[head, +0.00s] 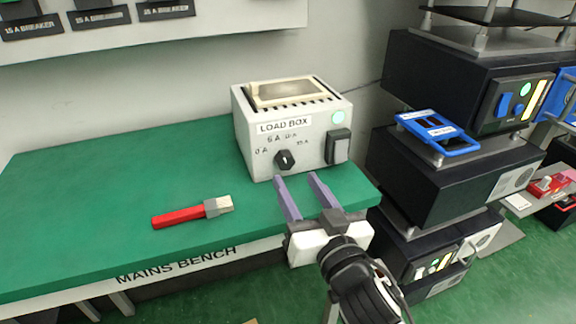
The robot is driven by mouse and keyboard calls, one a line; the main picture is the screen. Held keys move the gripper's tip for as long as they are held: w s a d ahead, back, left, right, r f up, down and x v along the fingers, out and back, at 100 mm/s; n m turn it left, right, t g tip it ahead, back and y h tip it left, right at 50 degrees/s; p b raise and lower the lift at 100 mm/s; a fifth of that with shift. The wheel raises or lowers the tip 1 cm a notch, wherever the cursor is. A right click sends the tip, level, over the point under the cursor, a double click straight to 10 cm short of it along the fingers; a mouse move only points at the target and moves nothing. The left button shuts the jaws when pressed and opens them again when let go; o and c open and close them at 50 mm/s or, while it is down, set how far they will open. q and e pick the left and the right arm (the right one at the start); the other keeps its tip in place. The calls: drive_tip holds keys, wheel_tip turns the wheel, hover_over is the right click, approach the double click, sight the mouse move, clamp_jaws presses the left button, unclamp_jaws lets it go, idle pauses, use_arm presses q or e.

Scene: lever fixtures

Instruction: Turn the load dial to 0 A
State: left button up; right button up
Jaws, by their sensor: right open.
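The load box (245,140) is a white-grey box on the green bench, with its front face toward me. Its load dial (284,160) is a dark knob ringed by labels, with "0 A" at its left and other amp marks above and to the right. The dial's pointer is too small to read surely. My right gripper (299,181) is open and empty, its two purple fingers pointing up toward the box just in front of and below the dial. No contact with the dial shows. My left gripper is not in view.
A red-handled tool (180,217) lies on the green bench (90,200) left of the gripper. A dark switch (338,146) and a green lamp (338,117) are right of the dial. Stacked black units (430,178) stand close at the right. The bench's left part is clear.

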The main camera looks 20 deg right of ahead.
sight(287, 166)
drive_tip(key=w, duration=0.5)
drive_tip(key=shift+w+a, duration=0.1)
drive_tip(key=shift+w, duration=0.1)
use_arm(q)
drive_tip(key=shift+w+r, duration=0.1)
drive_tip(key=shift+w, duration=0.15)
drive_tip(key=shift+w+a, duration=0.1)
use_arm(e)
drive_tip(key=c, duration=1.1)
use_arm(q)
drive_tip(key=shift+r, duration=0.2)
use_arm(e)
drive_tip(key=shift+o, duration=0.2)
